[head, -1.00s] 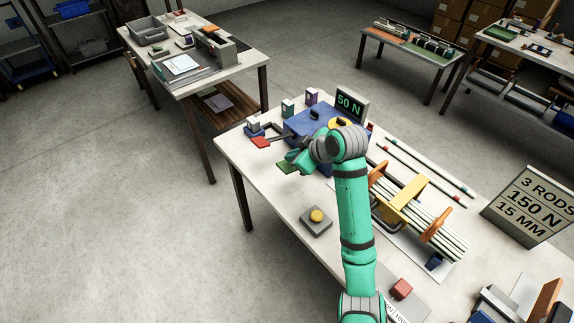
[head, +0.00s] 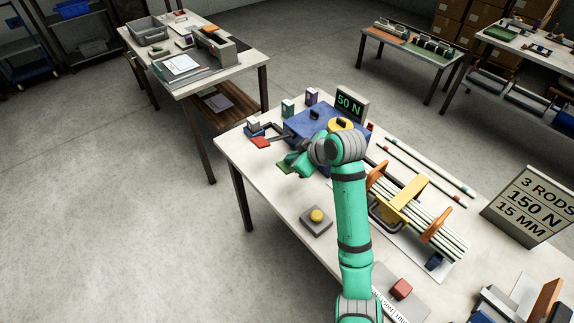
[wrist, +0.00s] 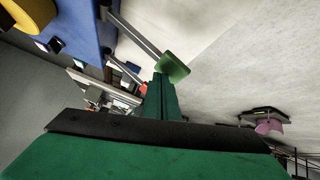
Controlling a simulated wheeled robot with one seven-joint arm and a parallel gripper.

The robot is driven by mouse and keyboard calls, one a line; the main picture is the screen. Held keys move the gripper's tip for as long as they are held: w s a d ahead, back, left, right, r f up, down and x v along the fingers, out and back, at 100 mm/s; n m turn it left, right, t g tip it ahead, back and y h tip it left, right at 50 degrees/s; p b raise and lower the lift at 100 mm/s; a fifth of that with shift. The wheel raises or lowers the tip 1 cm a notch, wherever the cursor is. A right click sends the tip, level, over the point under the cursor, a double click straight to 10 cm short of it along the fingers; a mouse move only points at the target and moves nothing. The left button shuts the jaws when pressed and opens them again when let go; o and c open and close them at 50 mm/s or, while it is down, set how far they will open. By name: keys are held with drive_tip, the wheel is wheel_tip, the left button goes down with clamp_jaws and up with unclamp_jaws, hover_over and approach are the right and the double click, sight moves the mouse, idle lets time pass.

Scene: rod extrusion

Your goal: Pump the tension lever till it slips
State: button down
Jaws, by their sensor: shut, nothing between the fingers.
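The blue machine (head: 305,124) stands on the table, with a display (head: 350,104) reading 50 N. A lever with a green grip (head: 284,167) sticks out from its near side. In the wrist view the green grip (wrist: 173,67) sits on a grey rod running from the blue body (wrist: 85,30). A second arm with a red end (head: 261,142) is at the machine's left. My gripper (head: 298,165) is shut and empty beside the green grip. In the wrist view its fingertips (wrist: 161,78) are right at the grip; I cannot tell if they touch.
A grey box with a yellow button (head: 317,216) sits nearer on the table. Rods lie in a yellow and orange rack (head: 405,205) to the right. A sign (head: 529,203) reads 3 RODS 150 N 15 MM. A red block (head: 401,288) is at the near side. Floor left of the table is clear.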

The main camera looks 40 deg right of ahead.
drive_tip(key=shift+s+a+f, duration=0.1)
drive_tip(key=shift+a+f, duration=0.3)
drive_tip(key=shift+f, duration=0.75)
drive_tip(key=shift+w+a+f, duration=0.1)
drive_tip(key=shift+a+f, duration=0.25)
drive_tip(key=shift+f, duration=0.8)
drive_tip(key=shift+s+a+f, duration=0.1)
drive_tip(key=shift+a+f, duration=0.3)
drive_tip(key=shift+f, duration=0.75)
idle(4.4)
